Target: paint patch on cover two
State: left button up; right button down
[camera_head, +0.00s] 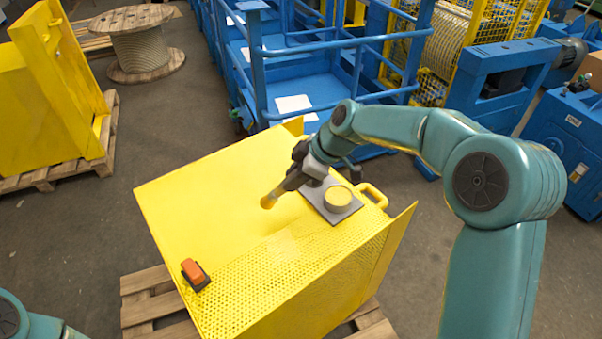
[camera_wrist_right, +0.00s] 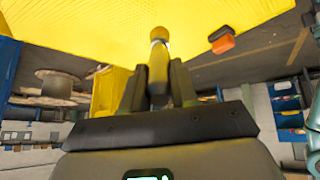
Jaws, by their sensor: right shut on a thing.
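The yellow cover (camera_head: 200,190) lies on a wooden pallet, with a smooth top and a perforated part toward the front. My right gripper (camera_head: 287,184) is shut on a paintbrush (camera_head: 269,201) above the cover's top. The brush's yellow bristles point down and left; I cannot tell whether they touch the surface. The brush (camera_wrist_right: 159,60) stands upright between the fingers in the right wrist view. No distinct patch shows on the cover. My left gripper is out of view.
An orange and black block (camera_head: 194,272) lies on the cover's near left edge. A yellow handle (camera_head: 372,194) stands up at the right edge. Another yellow cover (camera_head: 50,110) on a pallet and a cable drum (camera_head: 140,48) are at the back left. Blue machinery (camera_head: 310,85) stands behind.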

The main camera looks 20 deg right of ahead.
aim_at(280, 199)
jog(key=shift+w+a+r+p, duration=0.1)
jog(key=shift+a+r+p, duration=0.2)
jog(key=shift+r, duration=0.15)
jog(key=shift+y, duration=0.3)
jog(key=shift+a+f+b, duration=0.2)
jog(key=shift+f+b, duration=0.1)
jog(key=shift+f, duration=0.1)
notch_tip(280, 199, down, 4)
jog(key=shift+d+r+b, duration=0.1)
jog(key=shift+d+b, duration=0.05)
jog(key=shift+b, duration=0.75)
jog(key=shift+f, duration=0.2)
